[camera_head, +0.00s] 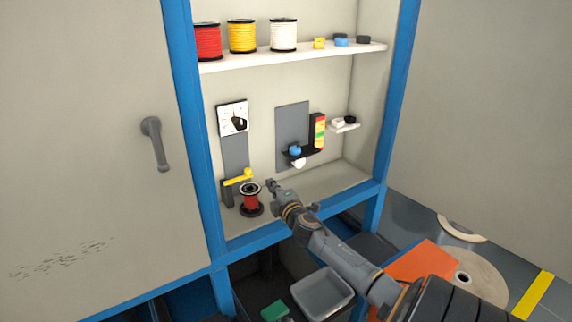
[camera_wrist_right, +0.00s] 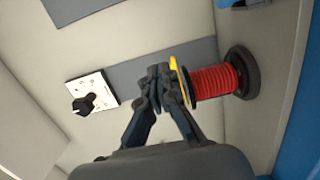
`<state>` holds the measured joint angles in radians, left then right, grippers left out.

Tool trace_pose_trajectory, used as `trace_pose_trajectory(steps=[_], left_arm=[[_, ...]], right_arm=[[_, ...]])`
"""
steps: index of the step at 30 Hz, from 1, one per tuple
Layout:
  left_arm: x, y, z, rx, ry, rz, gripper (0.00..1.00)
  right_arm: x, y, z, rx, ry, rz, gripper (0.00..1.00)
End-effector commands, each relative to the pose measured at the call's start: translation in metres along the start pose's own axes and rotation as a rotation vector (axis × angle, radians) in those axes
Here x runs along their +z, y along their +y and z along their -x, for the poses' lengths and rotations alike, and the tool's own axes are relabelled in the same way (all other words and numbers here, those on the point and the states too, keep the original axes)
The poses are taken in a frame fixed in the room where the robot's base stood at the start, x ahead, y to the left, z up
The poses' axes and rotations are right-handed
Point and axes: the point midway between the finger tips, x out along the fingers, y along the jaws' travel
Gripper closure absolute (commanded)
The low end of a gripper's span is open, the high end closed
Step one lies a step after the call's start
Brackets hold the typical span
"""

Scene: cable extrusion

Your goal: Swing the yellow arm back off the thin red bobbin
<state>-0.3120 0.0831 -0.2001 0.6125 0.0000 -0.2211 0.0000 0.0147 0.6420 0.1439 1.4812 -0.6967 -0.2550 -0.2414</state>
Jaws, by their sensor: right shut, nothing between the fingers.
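The thin red bobbin (camera_head: 250,201) stands upright on a dark round base at the cabinet floor. The yellow arm (camera_head: 239,178) reaches right from a dark post to a spot by the bobbin's top; I cannot tell whether it touches. In the right wrist view the yellow arm (camera_wrist_right: 175,70) shows partly behind my fingers, beside the top end of the red bobbin (camera_wrist_right: 213,83). My right gripper (camera_head: 271,185) is just right of the bobbin in the head view. Its fingers (camera_wrist_right: 160,78) are shut and empty, close to the yellow arm. My left gripper is out of view.
A white dial panel (camera_head: 233,119) with a black knob is on the back wall above the yellow arm. A black bracket (camera_head: 301,153) with blue and white parts sticks out at the right. The blue frame (camera_head: 300,218) edges the cabinet front. Large spools (camera_head: 242,37) stand on the upper shelf.

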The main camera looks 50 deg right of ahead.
Motion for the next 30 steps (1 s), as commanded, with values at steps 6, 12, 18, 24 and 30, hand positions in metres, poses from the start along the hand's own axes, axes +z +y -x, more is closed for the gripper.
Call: trace_pose_trajectory(steps=[6,12,18,24,30], left_arm=[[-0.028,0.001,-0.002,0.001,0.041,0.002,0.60],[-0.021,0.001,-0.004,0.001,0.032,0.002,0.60],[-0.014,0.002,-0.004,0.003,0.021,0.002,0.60],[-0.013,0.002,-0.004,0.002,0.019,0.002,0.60],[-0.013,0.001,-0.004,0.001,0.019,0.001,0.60]], right_arm=[[0.011,-0.001,0.034,-0.002,0.002,0.002,1.00],[0.017,0.000,0.052,0.000,0.001,0.001,1.00],[0.018,0.001,0.056,0.001,0.001,0.001,1.00],[0.018,0.001,0.056,0.000,0.001,0.001,1.00],[0.018,0.000,0.056,0.000,0.001,0.001,1.00]])
